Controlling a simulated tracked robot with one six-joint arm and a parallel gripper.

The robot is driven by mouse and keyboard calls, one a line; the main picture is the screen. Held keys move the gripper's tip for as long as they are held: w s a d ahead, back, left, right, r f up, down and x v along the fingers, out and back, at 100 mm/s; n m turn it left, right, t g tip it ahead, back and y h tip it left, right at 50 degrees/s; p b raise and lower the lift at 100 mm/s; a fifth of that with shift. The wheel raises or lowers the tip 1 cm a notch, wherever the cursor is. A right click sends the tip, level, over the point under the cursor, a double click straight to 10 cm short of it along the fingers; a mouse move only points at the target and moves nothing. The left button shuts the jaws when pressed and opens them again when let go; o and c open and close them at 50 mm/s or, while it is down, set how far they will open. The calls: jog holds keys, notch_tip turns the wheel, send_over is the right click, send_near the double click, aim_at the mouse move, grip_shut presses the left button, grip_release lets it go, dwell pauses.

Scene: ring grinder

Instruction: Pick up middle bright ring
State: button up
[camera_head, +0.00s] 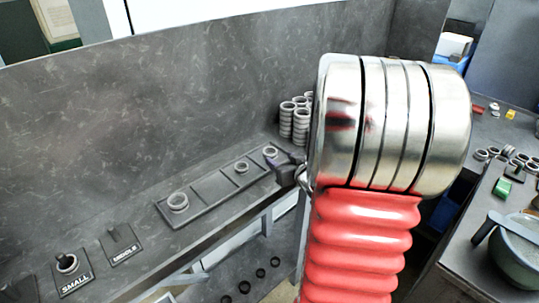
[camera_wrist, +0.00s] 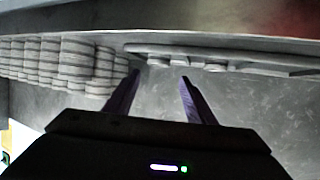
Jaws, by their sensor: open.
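A dark, shallow tray (camera_head: 210,188) lies on the bench along the grey wall and carries three bright rings. One ring (camera_head: 178,201) is at its left end, a smaller ring (camera_head: 242,167) is further right, and another ring (camera_head: 270,152) is at the far right end. My gripper (camera_head: 275,160) is beside the right-end ring, partly hidden by my arm. In the wrist view its two purple fingers (camera_wrist: 160,80) are spread apart with nothing between them. The tray shows nearly edge-on (camera_wrist: 215,57) beyond the fingertips.
Stacks of grey rings (camera_head: 296,117) stand beyond my gripper and also show in the wrist view (camera_wrist: 65,62). A SMALL stand (camera_head: 76,283) holds a ring (camera_head: 67,264). A MIDDLE stand (camera_head: 122,248) has a bare post.

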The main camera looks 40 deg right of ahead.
aim_at(268, 150)
jog(key=shift+x, duration=2.2)
jog(key=shift+w, duration=0.1)
jog(key=shift+x, duration=2.55)
jog(key=shift+d, duration=0.15)
jog(key=shift+c, duration=0.3)
jog(key=c, duration=0.8)
jog(key=shift+c, duration=0.2)
notch_tip(268, 150, up, 10)
